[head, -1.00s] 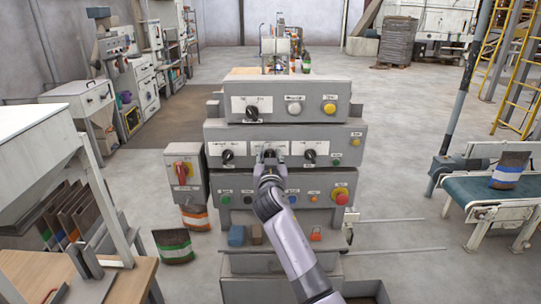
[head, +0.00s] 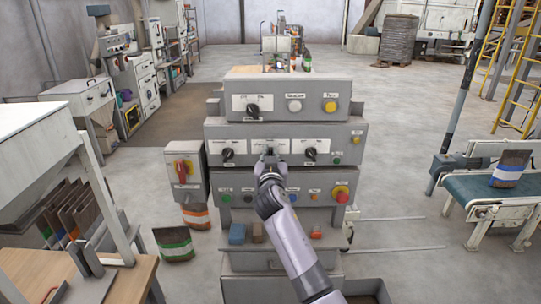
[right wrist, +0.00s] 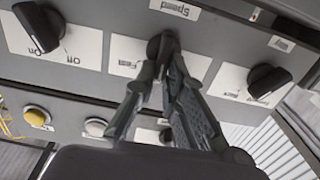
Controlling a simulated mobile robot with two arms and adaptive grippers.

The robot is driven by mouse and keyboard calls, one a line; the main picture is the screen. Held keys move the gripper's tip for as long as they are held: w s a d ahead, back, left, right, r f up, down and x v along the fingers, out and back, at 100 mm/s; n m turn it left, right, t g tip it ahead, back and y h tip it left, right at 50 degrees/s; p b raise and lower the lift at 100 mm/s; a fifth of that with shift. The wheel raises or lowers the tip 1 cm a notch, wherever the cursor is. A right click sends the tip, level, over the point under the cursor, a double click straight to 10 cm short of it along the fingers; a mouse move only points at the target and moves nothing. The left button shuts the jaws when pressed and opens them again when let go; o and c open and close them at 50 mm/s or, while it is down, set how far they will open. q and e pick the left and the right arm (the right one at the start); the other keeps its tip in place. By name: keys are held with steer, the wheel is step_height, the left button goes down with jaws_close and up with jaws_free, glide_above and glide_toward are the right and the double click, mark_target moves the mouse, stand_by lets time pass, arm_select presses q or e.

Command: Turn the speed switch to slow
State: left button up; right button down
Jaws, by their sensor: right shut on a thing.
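The speed switch is a dark rotary knob (right wrist: 160,45) in the middle of the panel's middle row, on a white plate under the label "Speed", seen upside down in the right wrist view. My right gripper (right wrist: 158,62) is shut on it, a finger on either side. The fingers hide most of the knob, so I cannot tell which way it points. In the head view my right gripper (head: 270,164) covers the lower part of the white speed plate (head: 257,146). My left gripper is not in view.
Similar dark knobs stand left (head: 228,154) and right (head: 310,154) of the speed switch. Below are small buttons and a red emergency button (head: 341,195). A red-handled switch box (head: 184,172) stands at the left, a conveyor (head: 490,190) at the right.

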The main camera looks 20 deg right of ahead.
steer(key=n, duration=0.3)
steer(key=a+n, duration=0.1)
steer(key=n, duration=0.5)
steer(key=shift+w+a+f+n+b, duration=0.15)
steer(key=shift+w+f+n+b, duration=0.1)
steer(key=shift+n+b, duration=0.1)
stand_by(0.4)
steer(key=c, duration=1.7)
jaws_free()
steer(key=shift+o, duration=0.2)
